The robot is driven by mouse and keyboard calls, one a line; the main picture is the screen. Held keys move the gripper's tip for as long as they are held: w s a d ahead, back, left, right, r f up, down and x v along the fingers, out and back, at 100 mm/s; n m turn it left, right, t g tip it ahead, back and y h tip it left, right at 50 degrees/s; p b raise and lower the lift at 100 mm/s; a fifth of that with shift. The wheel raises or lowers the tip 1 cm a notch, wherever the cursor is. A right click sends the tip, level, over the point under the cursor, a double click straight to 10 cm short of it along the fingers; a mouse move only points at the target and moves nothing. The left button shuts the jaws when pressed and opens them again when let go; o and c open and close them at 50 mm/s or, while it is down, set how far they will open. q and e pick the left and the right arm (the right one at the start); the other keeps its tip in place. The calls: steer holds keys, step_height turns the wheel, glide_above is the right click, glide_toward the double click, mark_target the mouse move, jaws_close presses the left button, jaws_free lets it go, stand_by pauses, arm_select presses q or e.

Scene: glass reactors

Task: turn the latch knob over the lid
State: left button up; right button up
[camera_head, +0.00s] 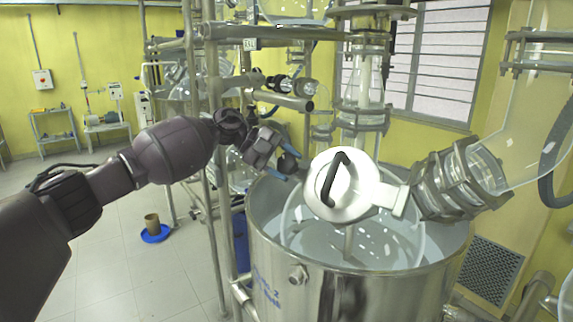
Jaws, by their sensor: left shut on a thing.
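The round, pale metal lid (327,202) with a black curved handle sits over the opening of the glass vessel in the steel tub. The dark latch knob (288,162) is just left of the lid. My left gripper (285,160) reaches in from the left, its blue fingertips on either side of the knob, and it is shut on it. The fingers partly hide the knob's mount. My right gripper is outside the view.
The steel tub (340,283) stands below the lid. Steel pipes and a vertical post (214,200) run close to my left forearm. Glass pipework (490,165) is on the right. A blue dish (156,234) with a brown pot lies on open floor at left.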

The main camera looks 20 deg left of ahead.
arm_select(q)
steer(key=m+g+y, duration=0.2)
steer(key=m+y, duration=0.7)
steer(key=y, duration=0.1)
steer(key=shift+r+m, duration=0.1)
steer(key=shift+m, duration=0.2)
steer(key=m+t+y+b, duration=0.1)
steer(key=m+y, duration=0.2)
steer(key=y, duration=0.1)
steer(key=m+t+y+b, duration=0.2)
steer(key=m+y, duration=0.1)
steer(key=shift+m+t+y+b, duration=0.4)
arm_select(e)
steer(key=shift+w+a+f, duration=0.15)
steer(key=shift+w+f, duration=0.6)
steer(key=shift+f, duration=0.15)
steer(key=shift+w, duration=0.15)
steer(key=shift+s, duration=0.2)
